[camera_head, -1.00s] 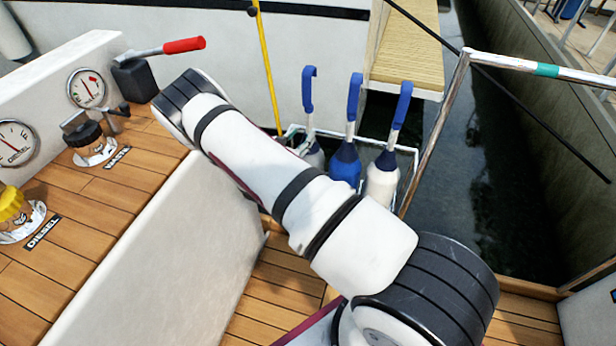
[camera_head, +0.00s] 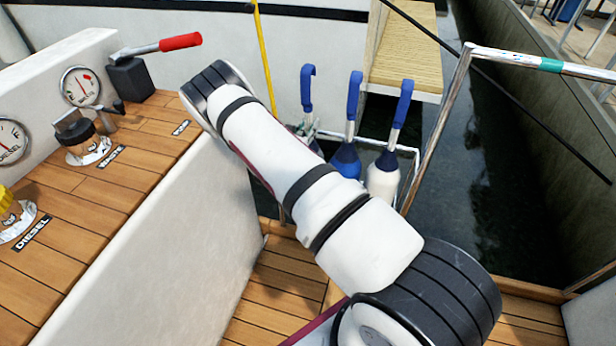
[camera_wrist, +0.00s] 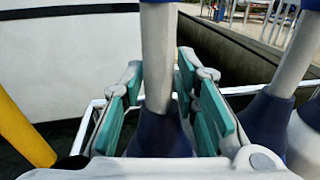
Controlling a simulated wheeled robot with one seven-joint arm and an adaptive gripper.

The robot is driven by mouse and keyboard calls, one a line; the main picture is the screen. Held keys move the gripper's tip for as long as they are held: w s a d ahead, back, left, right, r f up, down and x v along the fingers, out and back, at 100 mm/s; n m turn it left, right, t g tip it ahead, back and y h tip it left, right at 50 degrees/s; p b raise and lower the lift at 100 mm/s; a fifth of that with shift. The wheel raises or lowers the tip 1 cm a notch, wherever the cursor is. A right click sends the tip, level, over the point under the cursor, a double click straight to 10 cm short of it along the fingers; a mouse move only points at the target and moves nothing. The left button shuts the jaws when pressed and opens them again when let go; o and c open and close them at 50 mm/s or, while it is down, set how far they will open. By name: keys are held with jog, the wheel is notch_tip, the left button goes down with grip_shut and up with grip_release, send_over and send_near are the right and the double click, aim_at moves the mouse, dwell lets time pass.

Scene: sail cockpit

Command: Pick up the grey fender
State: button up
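The grey fender stands upright in a rack, leftmost of three, with a blue-topped handle (camera_head: 308,88) in the head view. My arm hides most of its body there. In the wrist view, its pale shaft (camera_wrist: 159,60) and dark navy collar (camera_wrist: 160,135) stand between the teal-padded fingers of my gripper (camera_wrist: 160,88). The fingers are apart, one on each side of the shaft. Gaps show beside the shaft, so the gripper looks open around it. My arm mostly hides the gripper in the head view.
A blue fender (camera_head: 346,158) and a white fender (camera_head: 383,180) stand close on the right in the white-framed rack (camera_head: 409,160). A yellow pole (camera_head: 265,55) rises behind on the left. A steel rail (camera_head: 440,120) stands at right, with water beyond. The wooden counter (camera_head: 100,195) is at left.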

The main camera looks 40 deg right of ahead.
grip_shut()
jog(key=shift+r, duration=0.2)
